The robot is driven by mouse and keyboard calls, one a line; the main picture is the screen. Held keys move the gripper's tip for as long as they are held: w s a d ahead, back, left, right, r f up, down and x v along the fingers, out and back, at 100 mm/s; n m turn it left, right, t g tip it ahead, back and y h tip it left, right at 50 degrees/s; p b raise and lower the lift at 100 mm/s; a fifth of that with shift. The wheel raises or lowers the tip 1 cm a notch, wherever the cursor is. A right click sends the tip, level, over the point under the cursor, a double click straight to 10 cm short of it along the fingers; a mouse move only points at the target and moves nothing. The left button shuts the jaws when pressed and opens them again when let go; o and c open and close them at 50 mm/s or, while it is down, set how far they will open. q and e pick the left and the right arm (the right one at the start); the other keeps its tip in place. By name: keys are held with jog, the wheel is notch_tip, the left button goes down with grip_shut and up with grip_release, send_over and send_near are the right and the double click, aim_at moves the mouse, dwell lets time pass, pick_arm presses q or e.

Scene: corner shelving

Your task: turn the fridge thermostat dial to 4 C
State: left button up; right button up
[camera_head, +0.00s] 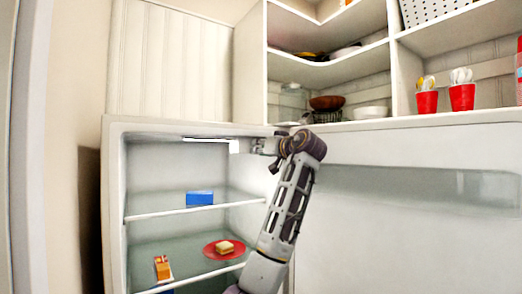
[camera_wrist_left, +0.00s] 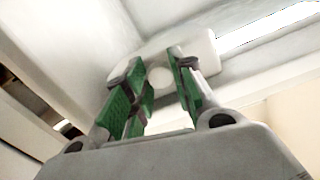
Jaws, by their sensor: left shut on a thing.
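The fridge (camera_head: 113,215) stands open, with a bright strip under its ceiling. My left arm reaches up into its top right corner, and my left gripper (camera_head: 254,146) is there. In the left wrist view a white, rounded thermostat housing (camera_wrist_left: 205,46) sits on the inner wall. The small round white dial (camera_wrist_left: 160,77) is on it, between the green-padded fingers of my left gripper (camera_wrist_left: 157,88), which is shut on it. The dial's markings and setting cannot be read. My right gripper is not in view.
On the fridge's glass shelves are a blue box (camera_head: 200,198), a red plate (camera_head: 213,250) with a sandwich (camera_head: 224,247), and an orange item (camera_head: 161,267). The white door (camera_head: 420,240) fills the right. Above are open shelves with a brown bowl (camera_head: 327,103) and red cups (camera_head: 427,102).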

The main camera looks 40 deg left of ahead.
pick_arm(q)
jog(key=shift+m, duration=1.1)
jog(key=o, duration=1)
jog(key=shift+o, duration=0.2)
jog(key=shift+n, duration=0.4)
jog(key=s+d+r+n+b, duration=0.1)
jog(key=s+d+n+b, duration=0.2)
jog(key=d, duration=0.9)
jog(key=shift+s+d+b, duration=0.35)
jog(key=shift+s+b, duration=0.15)
jog(key=shift+s, duration=0.7)
